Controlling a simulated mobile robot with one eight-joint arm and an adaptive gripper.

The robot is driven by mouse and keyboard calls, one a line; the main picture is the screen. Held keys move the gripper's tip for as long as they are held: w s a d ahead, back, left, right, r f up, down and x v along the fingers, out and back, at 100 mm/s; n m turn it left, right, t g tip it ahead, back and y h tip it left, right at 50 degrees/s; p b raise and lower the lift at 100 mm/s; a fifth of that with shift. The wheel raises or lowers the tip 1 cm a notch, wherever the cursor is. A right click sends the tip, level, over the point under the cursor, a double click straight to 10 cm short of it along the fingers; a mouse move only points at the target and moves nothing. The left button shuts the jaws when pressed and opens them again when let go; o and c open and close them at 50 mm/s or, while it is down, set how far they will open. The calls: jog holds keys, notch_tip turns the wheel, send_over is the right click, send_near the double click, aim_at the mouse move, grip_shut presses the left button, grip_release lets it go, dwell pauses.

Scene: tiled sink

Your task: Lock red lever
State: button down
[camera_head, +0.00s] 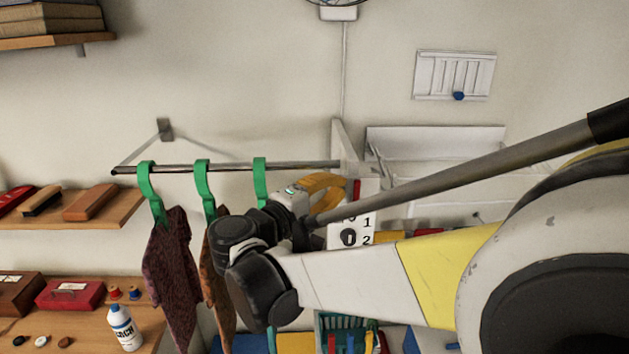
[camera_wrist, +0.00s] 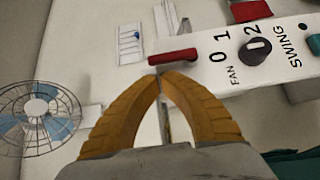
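The red lever (camera_wrist: 172,56) is a small red bar at the left end of a white panel (camera_wrist: 215,75) in the wrist view. Part of a red piece also shows at the panel edge in the head view (camera_head: 357,188). My gripper (camera_wrist: 162,73) has orange-yellow fingers that curve together, with their tips meeting or almost meeting. The tips are just below the red lever in the wrist view; I cannot tell whether they touch it. In the head view my gripper (camera_head: 338,181) is beside the panel, and my arm hides part of it.
A fan (camera_wrist: 40,118) is at left. A rail (camera_head: 230,167) with green hooks and hanging cloths (camera_head: 172,265) is close by my gripper.

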jog(key=shift+d, duration=0.35)
